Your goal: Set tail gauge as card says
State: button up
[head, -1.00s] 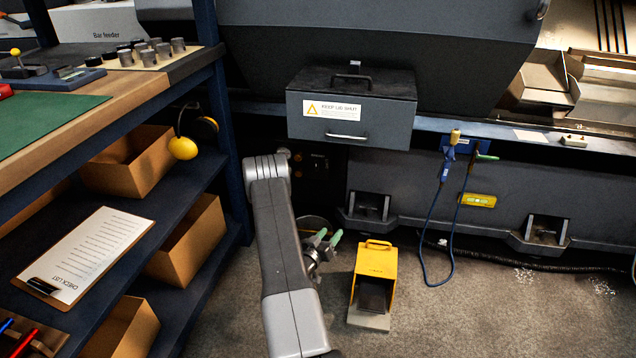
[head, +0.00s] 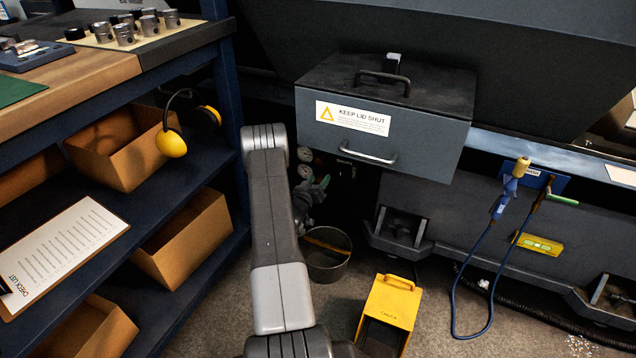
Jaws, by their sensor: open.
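My gripper (head: 319,187), with green fingertips, is open just below and right of the dials, apart from any object I can make out. Its rear is partly hidden by my arm. No card with a readable gauge setting shows. A blank-looking pale sheet (head: 621,175) lies on the machine ledge at the right edge.
The grey box (head: 375,115) labelled "KEEP LID SHUT" overhangs the panel. A shelf with boxes, earmuffs (head: 171,143) and a checklist clipboard (head: 55,250) is left.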

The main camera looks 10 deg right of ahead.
jog(key=c, duration=1)
jog(key=shift+f, duration=0.1)
jog(key=m+b, duration=0.3)
jog(key=shift+f+m+b, duration=0.1)
jog(key=shift+m+b, duration=0.25)
jog(key=shift+m, duration=0.05)
jog(key=m+b, duration=0.1)
jog(key=m, duration=0.2)
jog(key=shift+m, duration=0.3)
jog(key=m, duration=0.5)
jog(key=shift+d+r, duration=0.1)
jog(key=shift+r, duration=0.1)
jog(key=shift+s+m, duration=0.1)
jog(key=shift+m, duration=2.6)
